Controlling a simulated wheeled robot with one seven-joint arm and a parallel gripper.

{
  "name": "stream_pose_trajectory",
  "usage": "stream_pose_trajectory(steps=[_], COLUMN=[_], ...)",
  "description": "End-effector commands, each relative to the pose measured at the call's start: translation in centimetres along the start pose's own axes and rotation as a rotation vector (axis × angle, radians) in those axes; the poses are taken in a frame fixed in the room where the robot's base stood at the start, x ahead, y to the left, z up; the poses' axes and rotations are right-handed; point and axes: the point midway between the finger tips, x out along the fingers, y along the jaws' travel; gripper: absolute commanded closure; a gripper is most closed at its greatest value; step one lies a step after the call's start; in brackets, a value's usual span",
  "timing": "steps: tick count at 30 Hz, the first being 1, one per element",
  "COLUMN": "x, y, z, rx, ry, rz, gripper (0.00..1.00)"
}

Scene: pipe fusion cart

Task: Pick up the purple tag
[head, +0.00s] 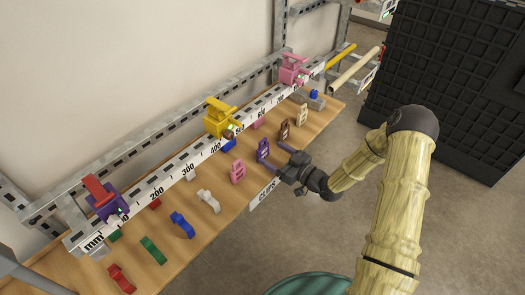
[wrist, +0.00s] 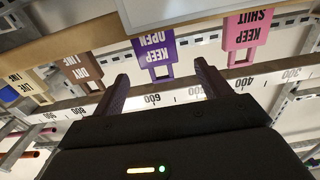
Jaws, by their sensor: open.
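The purple tag (head: 263,150) stands at the front part of the wooden shelf, between a pink tag (head: 238,172) and a brown tag (head: 284,129). In the wrist view the purple tag (wrist: 155,47) reads "KEEP OPEN" upside down, with its looped end towards my gripper. My gripper (head: 274,156) is open and empty, its fingers pointing at the tag from the shelf's front side. In the wrist view my gripper (wrist: 162,72) has one finger on each side of the tag's line. Whether the tag is between the fingertips or just beyond them I cannot tell.
The pink tag (wrist: 246,32) and brown tag (wrist: 84,68) flank it closely. A tan tag (head: 302,113) stands further right. White (head: 208,201), blue (head: 182,225) and green (head: 152,249) clips lie left. A ruled rail (head: 186,174) with clamps runs behind.

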Motion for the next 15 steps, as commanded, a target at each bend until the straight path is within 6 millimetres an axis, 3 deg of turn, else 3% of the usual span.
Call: stream_pose_trajectory(steps=[11,15], x=[0.6,1.6], y=[0.0,-0.1], z=[0.0,0.0], rx=[0.001,0.001], ry=[-0.001,0.001], rz=[-0.001,-0.002], gripper=[0.24,0.24])
